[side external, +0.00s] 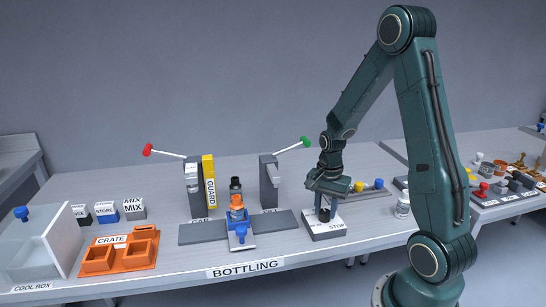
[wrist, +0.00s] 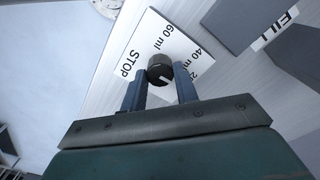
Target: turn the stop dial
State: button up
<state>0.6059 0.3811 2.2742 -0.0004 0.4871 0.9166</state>
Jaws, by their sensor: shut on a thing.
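The stop dial is a black round knob (wrist: 160,66) on a white plate marked STOP, 60 ml, 40 ml and a partly hidden 20. A white pointer line on the knob points to the lower right in the wrist view. In the side view the dial (side external: 324,215) sits on top of the grey STOP box (side external: 318,232). My gripper (side external: 328,204) points down over the box, with its fingers around the knob. In the wrist view my gripper (wrist: 161,82) has one blue-grey finger on either side of the knob, shut on it.
An orange crate (side external: 118,250) is farther left. A white jar (side external: 402,205) stands right.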

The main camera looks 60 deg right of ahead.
aim_at(325, 211)
jog(key=shift+m, duration=0.4)
jog(key=o, duration=1)
jog(key=shift+r, duration=0.15)
notch_tip(325, 211, up, 14)
jog(key=shift+f, duration=0.2)
dwell(0.4)
